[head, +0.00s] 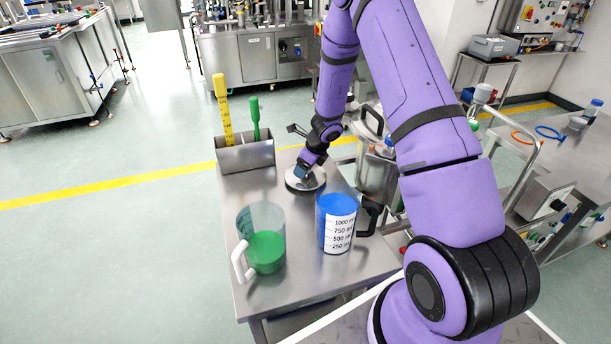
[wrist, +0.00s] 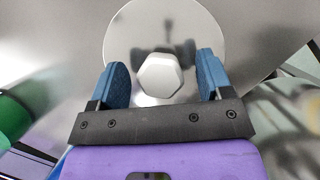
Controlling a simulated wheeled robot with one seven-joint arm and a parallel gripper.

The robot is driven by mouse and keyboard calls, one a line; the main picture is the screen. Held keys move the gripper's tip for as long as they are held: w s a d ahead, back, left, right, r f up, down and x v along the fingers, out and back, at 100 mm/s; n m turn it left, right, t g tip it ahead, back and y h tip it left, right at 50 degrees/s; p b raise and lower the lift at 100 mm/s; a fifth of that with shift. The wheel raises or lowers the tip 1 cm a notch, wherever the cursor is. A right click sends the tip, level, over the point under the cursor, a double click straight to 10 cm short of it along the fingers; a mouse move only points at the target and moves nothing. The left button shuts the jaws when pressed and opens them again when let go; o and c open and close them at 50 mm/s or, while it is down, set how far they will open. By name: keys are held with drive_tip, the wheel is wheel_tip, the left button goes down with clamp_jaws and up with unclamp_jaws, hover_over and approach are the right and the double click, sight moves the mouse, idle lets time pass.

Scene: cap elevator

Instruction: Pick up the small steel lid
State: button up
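The small steel lid (head: 297,181) is a round, shiny disc lying on the steel table top in the head view. In the wrist view the lid (wrist: 125,35) fills the upper middle, with a pale hexagonal knob (wrist: 160,75) at its centre. My gripper (wrist: 163,72) has its two blue fingers apart, one on either side of the knob, with clear space between each finger and the knob. In the head view my gripper (head: 305,174) is low over the lid and partly hides it; the exact height above it is hard to tell.
On the steel table (head: 200,290) is none of the lid's clutter; a jug with green liquid (head: 266,252) and a blue-filled measuring jug (head: 336,222) stand nearer. A steel holder (head: 246,156) with yellow and green tools stands behind left. A steel vessel (head: 376,175) is at right.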

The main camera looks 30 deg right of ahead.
drive_tip(key=c, duration=1.1)
drive_tip(key=shift+r, duration=0.1)
wheel_tip(320, 180, up, 10)
drive_tip(key=shift+f, duration=0.1)
